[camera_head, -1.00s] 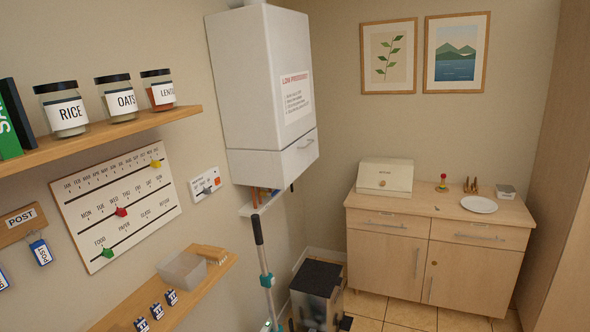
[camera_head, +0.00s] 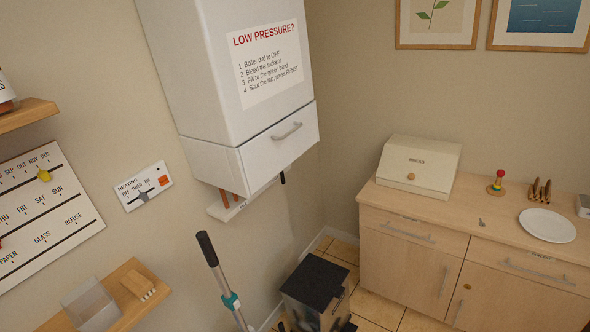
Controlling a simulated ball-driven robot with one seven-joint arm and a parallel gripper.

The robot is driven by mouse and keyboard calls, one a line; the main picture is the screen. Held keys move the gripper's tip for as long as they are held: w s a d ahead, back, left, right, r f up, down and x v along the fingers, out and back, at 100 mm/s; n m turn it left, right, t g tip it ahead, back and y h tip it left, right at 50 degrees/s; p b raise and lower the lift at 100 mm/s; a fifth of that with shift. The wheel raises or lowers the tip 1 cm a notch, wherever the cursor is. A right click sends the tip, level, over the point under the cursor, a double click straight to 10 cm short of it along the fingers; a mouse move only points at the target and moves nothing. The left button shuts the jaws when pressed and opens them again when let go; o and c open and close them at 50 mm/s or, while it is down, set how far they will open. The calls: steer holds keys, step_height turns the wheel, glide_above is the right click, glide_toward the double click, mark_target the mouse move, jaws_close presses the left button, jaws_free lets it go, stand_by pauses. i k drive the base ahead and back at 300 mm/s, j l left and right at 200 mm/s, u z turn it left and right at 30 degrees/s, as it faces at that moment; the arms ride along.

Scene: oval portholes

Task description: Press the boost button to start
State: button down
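A small white heating panel (camera_head: 133,190) is fixed on the left wall, left of the white boiler. It carries the words OFF, TIMED and ON above a grey switch (camera_head: 142,196). An orange button (camera_head: 163,180) sits at its right end; the lettering on it is too small to read. My gripper is not in view, and nothing touches the panel.
The boiler (camera_head: 185,75) with its lower flap juts from the wall right of the panel. A shelf (camera_head: 125,318) with a clear tray (camera_head: 90,303) lies below. A calendar board (camera_head: 45,220) hangs left. A pole (camera_head: 218,270) leans below the boiler. A cabinet (camera_head: 410,275) stands right.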

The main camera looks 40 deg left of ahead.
mark_target(163, 179)
steer(key=i+u, duration=0.25)
steer(key=i, duration=0.25)
steer(key=i+l+u, duration=0.15)
steer(key=i+u, duration=0.15)
steer(key=i, duration=0.15)
steer(key=i+u, duration=0.15)
steer(key=u, duration=0.25)
steer(key=i+j+u, duration=0.1)
steer(key=u, duration=0.3)
steer(key=i+u, duration=0.2)
steer(key=u, duration=0.2)
steer(key=i+l+u, duration=0.15)
steer(key=u, duration=0.25)
steer(key=i+u, duration=0.3)
steer(key=u, duration=0.15)
